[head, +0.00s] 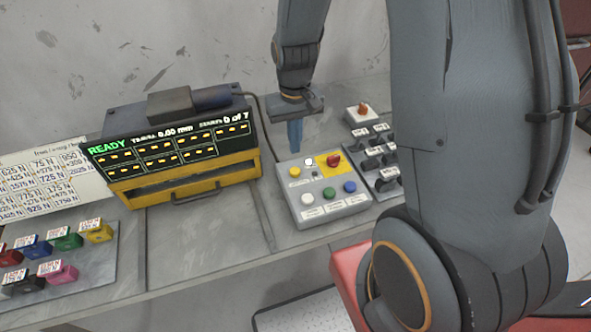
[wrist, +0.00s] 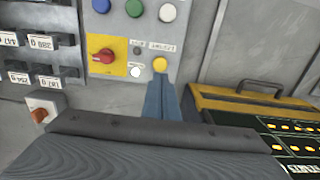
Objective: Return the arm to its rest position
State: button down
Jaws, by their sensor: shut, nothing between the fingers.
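My gripper (head: 295,135) points down above the back edge of the grey control box (head: 335,208) in the head view. Its blue fingers are together with nothing between them. In the wrist view the fingers (wrist: 161,88) reach to just beside the yellow button (wrist: 160,64); I cannot tell whether they touch it. The box also carries a red rotary knob (head: 333,160) on a yellow plate, a white button, and a row of white, green and blue buttons. My arm is bent, with its large links filling the right of the head view.
A yellow and black display unit (head: 180,190) reading READY stands left of the box. Several coloured labelled blocks sit on a grey tray (head: 100,275) at the left. Black labelled switches (head: 380,165) and an orange-knobbed switch (head: 362,112) stand right of the box.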

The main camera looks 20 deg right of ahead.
dwell(0.4)
jog(key=s+r+t+b, duration=0.1)
jog(key=s+r+b, duration=0.2)
jog(key=s, duration=0.6)
jog(key=shift+s+r+b, duration=0.2)
jog(key=shift+r+b, duration=0.15)
jog(key=shift+b, duration=1.05)
dwell(0.5)
